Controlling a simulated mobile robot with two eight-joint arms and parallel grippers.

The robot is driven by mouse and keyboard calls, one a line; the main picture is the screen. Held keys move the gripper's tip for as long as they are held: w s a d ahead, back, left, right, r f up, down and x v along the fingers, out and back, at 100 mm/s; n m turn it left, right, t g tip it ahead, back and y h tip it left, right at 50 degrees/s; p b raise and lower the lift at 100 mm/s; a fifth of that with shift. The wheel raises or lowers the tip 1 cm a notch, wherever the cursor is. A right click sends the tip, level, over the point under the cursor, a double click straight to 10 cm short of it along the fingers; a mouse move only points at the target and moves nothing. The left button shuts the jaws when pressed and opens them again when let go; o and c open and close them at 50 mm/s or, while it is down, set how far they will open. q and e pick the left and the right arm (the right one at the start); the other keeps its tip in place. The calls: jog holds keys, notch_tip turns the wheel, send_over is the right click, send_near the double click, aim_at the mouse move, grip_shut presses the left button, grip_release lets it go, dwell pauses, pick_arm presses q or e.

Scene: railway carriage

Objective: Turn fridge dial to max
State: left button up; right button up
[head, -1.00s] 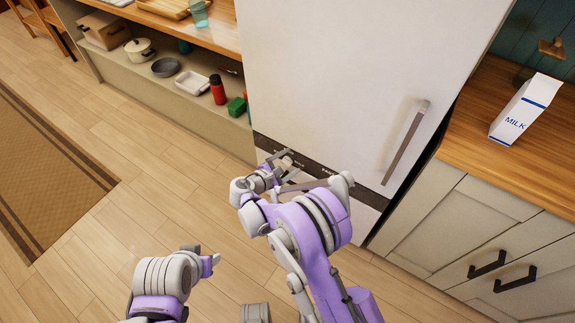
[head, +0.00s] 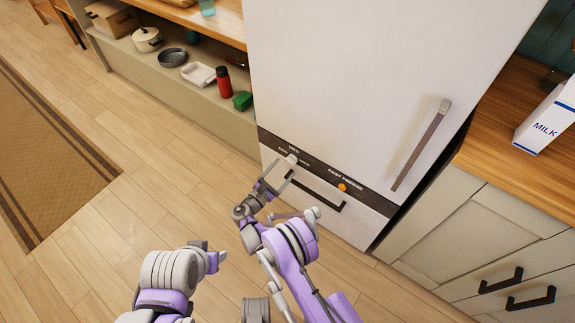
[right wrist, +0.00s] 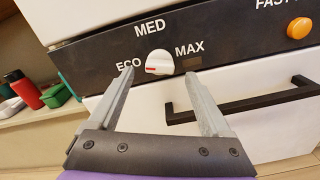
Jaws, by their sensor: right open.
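The fridge (head: 345,90) is tall and white, with a dark control strip (head: 318,168) low on its front. The white dial (head: 291,159) sits on the strip. In the right wrist view the dial (right wrist: 159,60) has a red mark on its left side, towards ECO; MED is above it and MAX to its right. My right gripper (head: 281,174) is open and empty in front of the dial, its fingertips below and on either side of it, apparently not gripping it. My left gripper (head: 214,256) is low in the head view, away from the fridge; its jaws are unclear.
An orange button (head: 342,187) labelled FAST FREEZE is right of the dial. A black drawer handle (head: 316,192) lies just below the strip. A long door handle (head: 420,145) is above right. A milk carton (head: 548,120) stands on the right counter. Floor is clear at left.

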aim_at(291, 161)
jog(key=shift+x, duration=1.7)
grip_shut()
